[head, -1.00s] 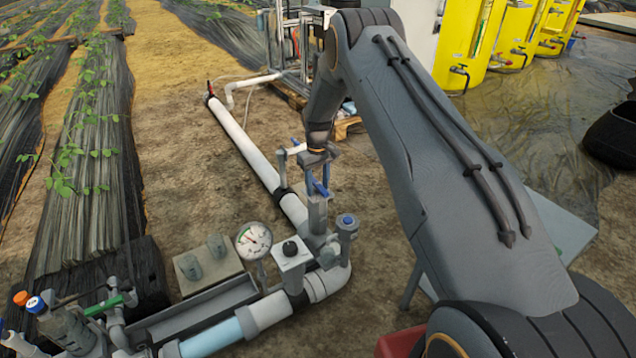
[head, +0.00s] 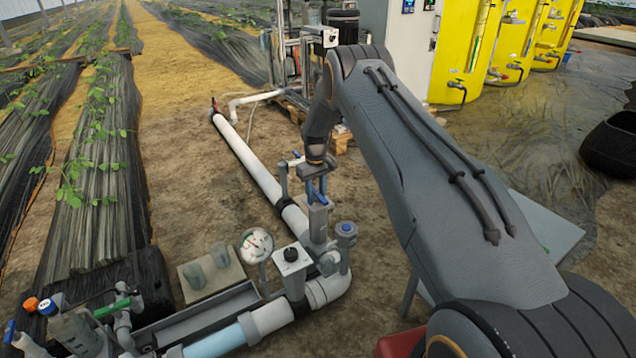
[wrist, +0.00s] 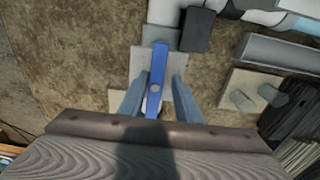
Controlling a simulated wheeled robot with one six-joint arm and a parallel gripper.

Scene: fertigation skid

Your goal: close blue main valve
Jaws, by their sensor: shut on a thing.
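The blue main valve's lever (wrist: 157,78) stands lengthwise in the wrist view, over a grey valve body (wrist: 139,62). My gripper (wrist: 157,98) has one finger on each side of the lever and is shut on it. In the head view my gripper (head: 316,180) is at the blue lever (head: 319,199), above the grey valve block (head: 318,222) on the white pipe. The near end of the lever is partly hidden by the gripper in the wrist view.
A pressure gauge (head: 257,245) and a blue-capped fitting (head: 346,229) stand close to the valve. A white pipe (head: 245,155) runs away to the back left. Yellow tanks (head: 465,50) stand at the back right. Bare soil lies left of the pipe.

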